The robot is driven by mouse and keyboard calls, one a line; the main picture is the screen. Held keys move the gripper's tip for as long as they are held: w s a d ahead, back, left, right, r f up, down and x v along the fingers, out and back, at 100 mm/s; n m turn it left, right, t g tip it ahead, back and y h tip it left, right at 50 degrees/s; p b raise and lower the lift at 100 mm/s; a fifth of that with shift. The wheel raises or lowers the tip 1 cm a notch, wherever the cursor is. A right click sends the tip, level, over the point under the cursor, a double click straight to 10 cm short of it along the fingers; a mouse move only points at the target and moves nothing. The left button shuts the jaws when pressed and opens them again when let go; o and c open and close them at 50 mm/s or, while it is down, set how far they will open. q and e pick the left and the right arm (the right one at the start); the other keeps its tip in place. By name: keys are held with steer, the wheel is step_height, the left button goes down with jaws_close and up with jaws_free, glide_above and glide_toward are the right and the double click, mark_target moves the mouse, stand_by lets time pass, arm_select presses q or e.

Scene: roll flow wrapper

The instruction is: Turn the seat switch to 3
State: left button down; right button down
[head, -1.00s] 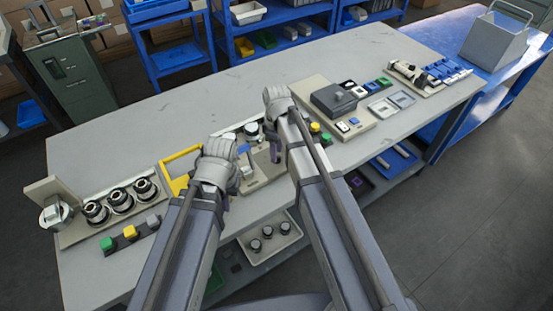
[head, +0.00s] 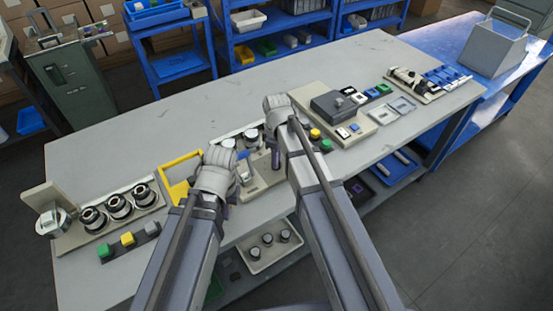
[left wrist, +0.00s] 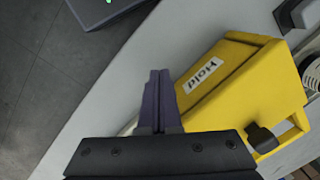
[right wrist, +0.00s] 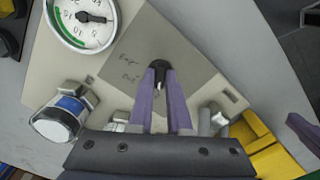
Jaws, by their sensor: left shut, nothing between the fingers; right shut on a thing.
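My right gripper (right wrist: 164,85) is shut on a small black knob (right wrist: 158,64) on a grey square plate (right wrist: 190,62) of a beige panel. The plate has faint writing that I cannot read for certain, so I cannot tell the knob's setting. In the head view the right gripper (head: 275,158) is over the same panel (head: 264,182). My left gripper (left wrist: 161,85) is shut and empty, pointing down beside a yellow box labelled "Hold" (left wrist: 245,85). In the head view the yellow frame (head: 181,165) is just left of the left hand.
A round gauge (right wrist: 84,18) with a green arc and a silver-and-blue cylinder (right wrist: 60,122) stand near the knob. Several black-and-silver rollers (head: 118,207) and a green-yellow-grey button strip (head: 128,242) are at the left. A dark box (head: 334,105) is at the right. The bench's far side is clear.

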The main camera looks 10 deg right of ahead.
stand_by(0.4)
steer(key=shift+m, duration=3.4)
steer(key=c, duration=0.9)
jaws_free()
steer(key=shift+o, duration=0.2)
steer(key=shift+r, duration=0.1)
step_height(320, 180, up, 8)
steer(key=p, duration=0.7)
steer(key=shift+p, duration=0.4)
arm_select(q)
step_height(320, 180, up, 8)
arm_select(e)
steer(key=shift+f, duration=0.2)
